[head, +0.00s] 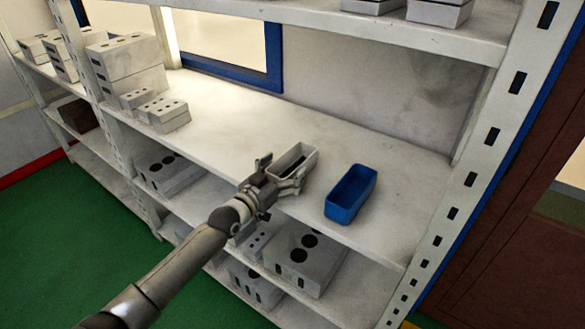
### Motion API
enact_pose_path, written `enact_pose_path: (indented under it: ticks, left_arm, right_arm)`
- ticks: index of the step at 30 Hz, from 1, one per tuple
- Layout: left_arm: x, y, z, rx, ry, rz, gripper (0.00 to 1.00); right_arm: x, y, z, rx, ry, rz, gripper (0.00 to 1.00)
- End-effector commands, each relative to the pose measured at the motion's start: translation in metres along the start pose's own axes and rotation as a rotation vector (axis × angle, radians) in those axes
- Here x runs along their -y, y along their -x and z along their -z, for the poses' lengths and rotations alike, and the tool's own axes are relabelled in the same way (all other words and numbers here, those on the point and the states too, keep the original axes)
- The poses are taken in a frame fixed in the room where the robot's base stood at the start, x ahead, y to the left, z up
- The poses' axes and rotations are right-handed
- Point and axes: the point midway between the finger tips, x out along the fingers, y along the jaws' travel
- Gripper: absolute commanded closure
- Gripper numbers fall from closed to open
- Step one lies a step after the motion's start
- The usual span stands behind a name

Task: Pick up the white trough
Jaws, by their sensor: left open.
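The white trough (302,155) is a small open box on the white shelf, just left of a blue trough. My left gripper (281,174) is at the trough's near end, with its fingers spread open. One finger is at the left of the near end and the other at its right side. The gripper covers part of the trough's near end, and I cannot tell whether the fingers touch it. My right gripper does not show.
A blue trough (351,194) stands to the right on the same shelf (235,112). White mould blocks (130,66) are stacked at the left, with more on the shelf below (304,257). A perforated upright (469,179) bounds the right side. The shelf behind the troughs is clear.

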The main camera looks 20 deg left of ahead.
Motion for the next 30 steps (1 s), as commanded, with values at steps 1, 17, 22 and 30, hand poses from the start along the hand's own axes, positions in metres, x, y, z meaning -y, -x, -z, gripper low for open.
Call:
enact_pose_path:
  ticks: [1, 17, 22, 30]
  left_arm:
    - [-0.0001, 0.0000, -0.0002, 0.000, 0.000, 0.000, 0.12]
    - [0.0001, 0.0004, -0.0001, 0.000, 0.000, 0.000, 0.60]
    - [0.0002, 0.0003, 0.0006, -0.001, 0.000, 0.000, 0.60]
    - [0.0000, 0.0001, 0.0052, -0.003, 0.001, 0.000, 0.60]
  right_arm:
    - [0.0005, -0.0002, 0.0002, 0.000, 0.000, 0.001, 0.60]
    - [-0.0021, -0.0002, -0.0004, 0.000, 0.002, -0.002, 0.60]
    - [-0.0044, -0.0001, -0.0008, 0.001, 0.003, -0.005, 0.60]
    - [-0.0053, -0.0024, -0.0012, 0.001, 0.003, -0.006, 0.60]
